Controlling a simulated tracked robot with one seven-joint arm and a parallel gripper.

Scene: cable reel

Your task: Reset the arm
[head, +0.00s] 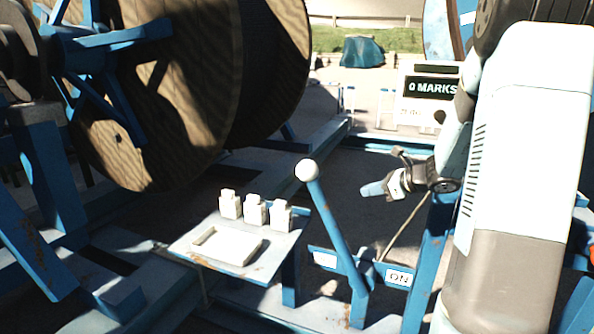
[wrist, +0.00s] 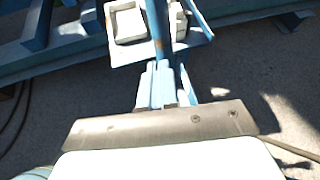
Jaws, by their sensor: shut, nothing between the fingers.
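My gripper (head: 368,190) is to the right of the blue lever (head: 338,235) in the head view, with its blue fingers pointing left. It is shut and empty. A gap shows between it and the lever in that picture. The lever leans to the left and has a white ball knob (head: 307,170). The wrist view shows the closed fingers (wrist: 163,68) from behind, with the lever's blue shaft (wrist: 158,25) beyond them. Whether they touch cannot be told from that view. The knob is out of the wrist view.
A panel (head: 190,247) with several white blocks stands left of the lever. An "ON" plate (head: 398,277) is on the blue frame near the lever's base. A large wooden cable reel (head: 200,85) fills the upper left. A "MARKS" box (head: 432,87) stands behind.

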